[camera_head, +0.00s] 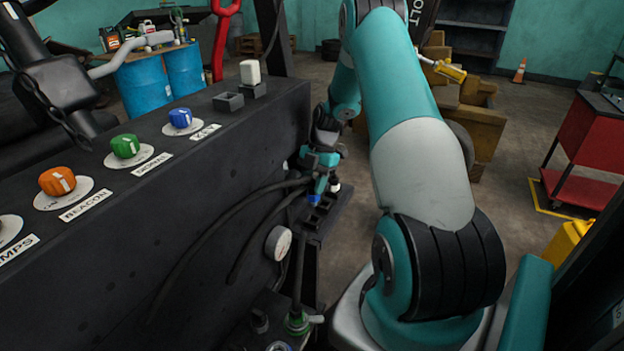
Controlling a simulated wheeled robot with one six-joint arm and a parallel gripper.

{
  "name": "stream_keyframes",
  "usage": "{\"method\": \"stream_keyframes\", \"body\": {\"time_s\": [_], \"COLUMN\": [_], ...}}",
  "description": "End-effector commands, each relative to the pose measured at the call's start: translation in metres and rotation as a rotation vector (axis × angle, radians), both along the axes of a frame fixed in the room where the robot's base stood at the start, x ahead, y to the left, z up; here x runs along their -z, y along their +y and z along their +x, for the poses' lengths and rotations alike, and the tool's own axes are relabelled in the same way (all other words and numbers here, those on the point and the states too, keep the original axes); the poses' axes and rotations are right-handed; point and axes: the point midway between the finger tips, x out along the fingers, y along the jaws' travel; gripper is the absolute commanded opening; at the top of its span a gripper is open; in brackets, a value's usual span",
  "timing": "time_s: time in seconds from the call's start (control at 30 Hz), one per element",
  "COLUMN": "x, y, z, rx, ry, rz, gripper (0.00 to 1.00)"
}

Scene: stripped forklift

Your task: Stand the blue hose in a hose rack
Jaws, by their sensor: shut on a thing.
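The blue hose (314,199) shows as a small blue end just under my gripper (321,178), near the middle of the view. My gripper points down and is shut on the hose; the fingers hide most of the part they hold. The hose rack (318,219) is a dark block with square openings at the side of the black forklift panel. The blue end is right above or at the rack; I cannot tell whether it is inside an opening. A small white-and-black piece (334,185) is close beside the gripper.
Black hoses (215,225) curve along the panel's side towards the gripper. A round gauge (278,243) and a green-collared fitting (297,323) are below. Orange, green and blue knobs (124,147) sit on the panel top (215,135). A red cart (590,150) stands far right.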

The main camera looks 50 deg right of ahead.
Motion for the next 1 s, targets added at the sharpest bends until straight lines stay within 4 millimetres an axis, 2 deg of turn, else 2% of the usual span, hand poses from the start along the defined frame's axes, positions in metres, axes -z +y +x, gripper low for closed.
{"method": "stream_keyframes", "body": {"time_s": [0.63,1.0], "x": [0.043,0.042], "y": [-0.002,-0.002], "z": [-0.001,-0.001], "rx": [0.005,0.004], "ry": [0.001,0.000], "rz": [-0.001,-0.001], "gripper": [0.00,0.00]}}
